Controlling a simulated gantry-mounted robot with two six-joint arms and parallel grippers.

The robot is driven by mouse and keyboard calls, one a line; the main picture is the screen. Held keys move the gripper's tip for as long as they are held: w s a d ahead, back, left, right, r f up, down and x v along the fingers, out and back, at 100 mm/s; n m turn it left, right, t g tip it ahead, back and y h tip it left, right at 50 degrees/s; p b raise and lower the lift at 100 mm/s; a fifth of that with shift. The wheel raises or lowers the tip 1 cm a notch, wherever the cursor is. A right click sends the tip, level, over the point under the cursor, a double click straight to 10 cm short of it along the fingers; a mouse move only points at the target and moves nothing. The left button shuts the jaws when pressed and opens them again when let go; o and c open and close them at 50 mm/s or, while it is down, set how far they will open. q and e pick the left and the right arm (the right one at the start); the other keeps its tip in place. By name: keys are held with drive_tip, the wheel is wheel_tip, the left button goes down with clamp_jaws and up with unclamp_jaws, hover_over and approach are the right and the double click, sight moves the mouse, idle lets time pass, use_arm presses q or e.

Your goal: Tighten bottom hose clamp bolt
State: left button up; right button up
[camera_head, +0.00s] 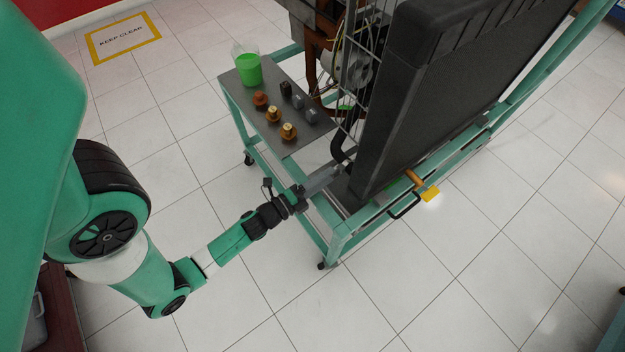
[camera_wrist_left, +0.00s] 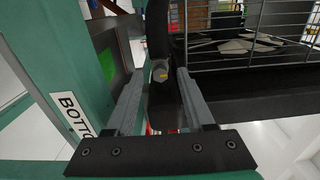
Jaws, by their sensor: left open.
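My left gripper (camera_head: 334,172) reaches in from the left toward the bottom of the black radiator (camera_head: 425,105). In the left wrist view its two grey fingers (camera_wrist_left: 161,78) are open and empty. The grey bolt head (camera_wrist_left: 159,71) of the bottom hose clamp shows between the fingertips, with a small yellow mark below it. I cannot tell whether the fingers touch it. The black hose (camera_wrist_left: 158,35) rises behind the bolt; its lower bend (camera_head: 338,146) also shows in the head view. The clamp band is not clear. My right gripper is not in view.
A green frame (camera_head: 338,240) on wheels carries the engine trainer. A grey shelf (camera_head: 240,100) holds a beaker of green liquid (camera_head: 247,70) and several small fittings. A wire guard (camera_wrist_left: 250,30) stands beside the hose. A yellow-ended handle (camera_head: 429,192) sticks out at the front. The tiled floor around is clear.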

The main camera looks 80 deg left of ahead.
use_arm(q)
drive_tip(key=p+v, duration=0.4)
drive_tip(key=v, duration=0.6)
drive_tip(key=shift+s+d, duration=0.2)
drive_tip(key=shift+s, duration=0.1)
